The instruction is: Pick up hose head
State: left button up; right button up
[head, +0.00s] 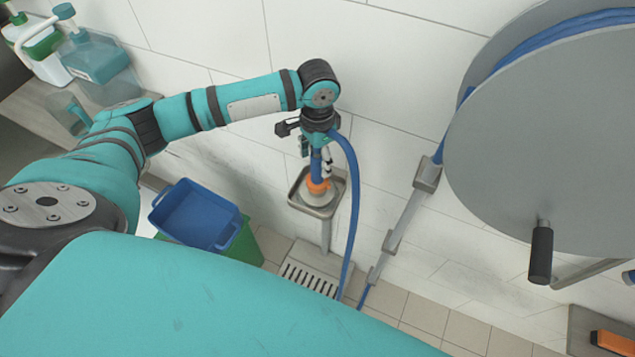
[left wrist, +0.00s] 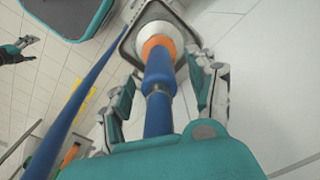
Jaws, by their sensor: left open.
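The hose head (head: 318,187) is blue with an orange ring and a pale nozzle end. It rests nozzle down in a square grey metal holder (head: 327,211) on the wall. My left gripper (head: 319,160) is over it, fingers pointing down. In the left wrist view, the open left fingers (left wrist: 166,82) stand on either side of the hose head (left wrist: 158,68), with gaps visible; contact cannot be made out. What looks like my right gripper (left wrist: 22,48) shows small at the left edge of the left wrist view; its jaws are unclear.
A blue hose (head: 352,190) hangs right of the holder. A large grey hose reel (head: 555,140) with a black handle is at right. Bottles (head: 97,64) stand at upper left.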

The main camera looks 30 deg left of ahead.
aim_at(317, 171)
pick_arm(q)
jog(key=shift+f+p, duration=0.55)
jog(key=shift+f, duration=2.1)
jog(key=c, duration=1.1)
jog(key=shift+r, duration=0.1)
grip_shut()
jog(key=shift+r, duration=0.1)
